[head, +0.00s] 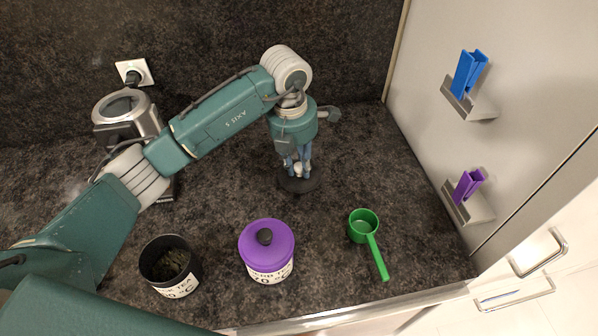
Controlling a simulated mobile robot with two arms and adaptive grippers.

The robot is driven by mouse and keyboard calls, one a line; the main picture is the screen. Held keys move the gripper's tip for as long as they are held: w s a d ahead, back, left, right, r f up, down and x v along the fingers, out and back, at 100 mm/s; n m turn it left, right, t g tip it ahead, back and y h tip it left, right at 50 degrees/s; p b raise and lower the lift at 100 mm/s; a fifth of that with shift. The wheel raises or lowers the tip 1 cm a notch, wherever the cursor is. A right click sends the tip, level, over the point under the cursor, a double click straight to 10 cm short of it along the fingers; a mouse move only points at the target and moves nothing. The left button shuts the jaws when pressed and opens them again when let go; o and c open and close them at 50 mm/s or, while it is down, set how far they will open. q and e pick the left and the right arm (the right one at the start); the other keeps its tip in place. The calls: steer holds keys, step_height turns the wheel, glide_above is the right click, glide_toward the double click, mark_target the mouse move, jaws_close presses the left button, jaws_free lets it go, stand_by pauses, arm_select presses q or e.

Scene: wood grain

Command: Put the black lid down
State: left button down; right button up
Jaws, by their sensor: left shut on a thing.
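My left gripper (298,171) points down over the back middle of the counter and is shut on the black lid (298,186). The lid is a dark round disc, roughly level, beneath the fingertips. I cannot tell whether it touches the counter. The fingers hide its middle. An open black tin (154,276) with a white label and dark leaves inside stands at the front left. My right gripper is not in view.
A purple-lidded tin (267,246) stands at the front middle, with a green scoop (364,226) to its right. A kettle (128,112) stands at the back left. Blue (469,76) and purple (467,187) clips sit in wall holders at right. Counter (385,150) right of the lid is clear.

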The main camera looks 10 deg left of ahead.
mark_target(299, 176)
arm_select(q)
step_height(299, 176, down, 4)
steer(key=shift+f+p, duration=0.1)
steer(key=shift+p, duration=0.45)
steer(key=c, duration=1.5)
jaws_free()
